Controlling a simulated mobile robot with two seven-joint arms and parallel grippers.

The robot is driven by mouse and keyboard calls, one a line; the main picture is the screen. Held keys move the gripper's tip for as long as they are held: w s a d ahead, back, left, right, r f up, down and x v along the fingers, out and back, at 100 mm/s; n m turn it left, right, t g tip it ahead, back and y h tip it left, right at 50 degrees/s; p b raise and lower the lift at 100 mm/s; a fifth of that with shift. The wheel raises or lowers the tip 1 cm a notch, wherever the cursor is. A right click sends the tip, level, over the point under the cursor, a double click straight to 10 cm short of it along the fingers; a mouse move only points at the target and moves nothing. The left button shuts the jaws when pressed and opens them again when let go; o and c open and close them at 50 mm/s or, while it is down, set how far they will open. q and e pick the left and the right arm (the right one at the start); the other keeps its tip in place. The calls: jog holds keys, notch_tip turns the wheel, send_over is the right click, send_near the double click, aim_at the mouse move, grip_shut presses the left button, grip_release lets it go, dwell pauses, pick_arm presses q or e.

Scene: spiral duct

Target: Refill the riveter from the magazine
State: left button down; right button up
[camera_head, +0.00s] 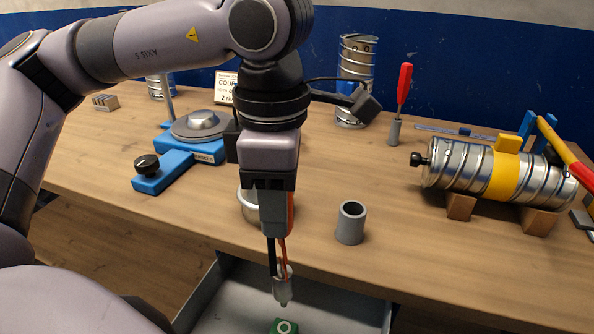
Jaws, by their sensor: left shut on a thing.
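My left gripper (275,212) comes down from above over the table's front edge and is shut on the riveter (282,286). The riveter has orange and black handles and a grey metal head whose nose points down. It hangs over an open grey drawer (345,306). A green block with a white ring (284,327), possibly the magazine, lies in the drawer below the nose, cut off by the picture's bottom edge. The nose looks apart from it. The fingers hide part of the handles. My right gripper is not in view.
A grey cup (351,224) stands near the table's front edge; a metal ring or cup (246,207) is partly hidden behind my gripper. A spiral duct (456,166) with a yellow band rests on wooden blocks at right. A blue device (165,172) stands left, a red-handled tool (404,83) behind.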

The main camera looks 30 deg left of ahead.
aim_at(277, 243)
pick_arm(q)
jog(key=shift+s+f, duration=0.1)
jog(key=shift+s, duration=0.05)
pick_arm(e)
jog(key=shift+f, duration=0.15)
pick_arm(q)
jog(key=shift+f+b, duration=0.2)
jog(key=shift+b, duration=0.25)
jog(key=shift+f+b, duration=0.7)
notch_tip(277, 243, down, 3)
jog(key=b, duration=0.3)
jog(key=shift+f+b, duration=0.4)
jog(key=shift+f, duration=0.1)
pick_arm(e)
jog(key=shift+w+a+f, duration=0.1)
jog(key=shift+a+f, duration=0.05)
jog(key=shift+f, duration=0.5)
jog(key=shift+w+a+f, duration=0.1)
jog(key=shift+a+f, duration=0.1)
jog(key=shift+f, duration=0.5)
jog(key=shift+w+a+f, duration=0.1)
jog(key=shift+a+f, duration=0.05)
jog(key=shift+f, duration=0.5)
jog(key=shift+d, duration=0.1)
pick_arm(q)
jog(key=shift+f+b, duration=0.15)
jog(key=shift+b, duration=0.15)
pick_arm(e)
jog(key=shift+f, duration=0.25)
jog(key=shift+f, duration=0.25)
